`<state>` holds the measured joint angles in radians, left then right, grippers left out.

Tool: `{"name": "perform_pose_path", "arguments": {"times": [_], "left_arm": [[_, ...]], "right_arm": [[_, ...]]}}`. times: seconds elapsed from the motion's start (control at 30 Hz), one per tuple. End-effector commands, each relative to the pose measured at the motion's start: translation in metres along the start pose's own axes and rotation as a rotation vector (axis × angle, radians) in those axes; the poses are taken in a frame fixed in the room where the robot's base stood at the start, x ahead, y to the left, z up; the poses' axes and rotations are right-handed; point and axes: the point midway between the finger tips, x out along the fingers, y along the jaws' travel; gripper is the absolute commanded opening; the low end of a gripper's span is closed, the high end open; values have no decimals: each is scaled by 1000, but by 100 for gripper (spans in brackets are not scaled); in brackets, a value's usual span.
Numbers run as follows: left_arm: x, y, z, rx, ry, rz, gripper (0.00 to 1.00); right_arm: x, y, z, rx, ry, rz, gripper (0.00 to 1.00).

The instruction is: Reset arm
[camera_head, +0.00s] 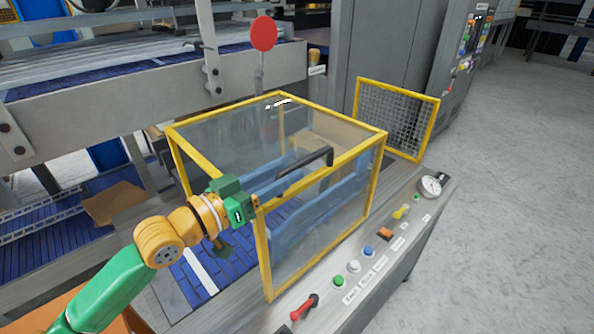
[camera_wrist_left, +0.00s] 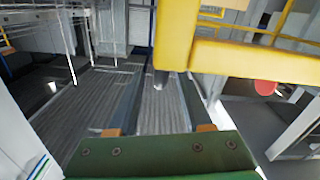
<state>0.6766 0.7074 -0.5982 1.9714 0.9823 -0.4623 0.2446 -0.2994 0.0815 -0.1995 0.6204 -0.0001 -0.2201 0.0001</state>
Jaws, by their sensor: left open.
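My left arm comes in from the lower left in the head view. Its green gripper (camera_head: 238,217) is open and empty, at the near-left corner of the yellow-framed clear guard (camera_head: 264,245). I cannot tell whether it touches the frame. In the left wrist view the two fingers of the gripper (camera_wrist_left: 160,95) stand apart with nothing held between them. A thick yellow bar (camera_wrist_left: 240,58) crosses close by at the upper right. The guard's black handle (camera_head: 305,170) is to the right of the gripper. My right gripper is not in view.
A panel edge with a red lever (camera_head: 304,307), several buttons and a gauge (camera_head: 431,186) runs along the right of the guard. A red disc (camera_head: 264,33) stands behind it. A yellow mesh panel (camera_head: 397,116) stands behind right. Open floor (camera_head: 510,210) lies right.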

Motion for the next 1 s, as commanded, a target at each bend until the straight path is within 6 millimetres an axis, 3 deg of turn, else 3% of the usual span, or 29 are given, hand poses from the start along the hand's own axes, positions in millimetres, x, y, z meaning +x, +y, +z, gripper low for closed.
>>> {"name": "perform_pose_path", "arguments": {"times": [0.13,0.43,0.7,1.0], "left_arm": [[-18,-1,2,1,-1,-1,50],[-21,1,-2,-1,0,1,50],[-20,12,-57,-1,0,0,50],[-20,18,-88,-1,0,0,50]], "right_arm": [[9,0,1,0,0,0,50],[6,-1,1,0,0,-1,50],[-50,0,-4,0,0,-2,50],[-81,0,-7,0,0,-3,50]]}}
